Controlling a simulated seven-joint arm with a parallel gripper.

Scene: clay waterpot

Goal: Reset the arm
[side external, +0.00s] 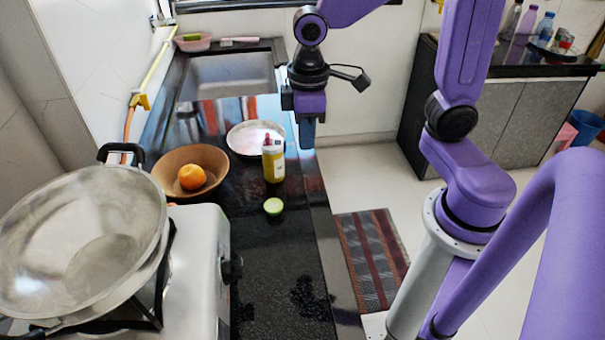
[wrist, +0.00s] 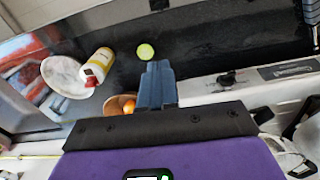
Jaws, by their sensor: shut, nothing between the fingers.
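My gripper (side external: 307,134) is shut and empty. In the side external view it points down, raised above the counter's right edge, to the right of the yellow bottle. In the wrist view its blue fingers (wrist: 157,84) are pressed together with nothing between them. My purple arm reaches in from the upper right of the side external view.
A yellow bottle (side external: 273,164), white plate (side external: 248,136), cut lime (side external: 273,206) and wooden bowl (side external: 160,172) holding an orange (side external: 192,177) stand on the black counter (side external: 275,265). A pan (side external: 85,235) sits on the stove (side external: 205,265). A sink (side external: 230,78) lies behind.

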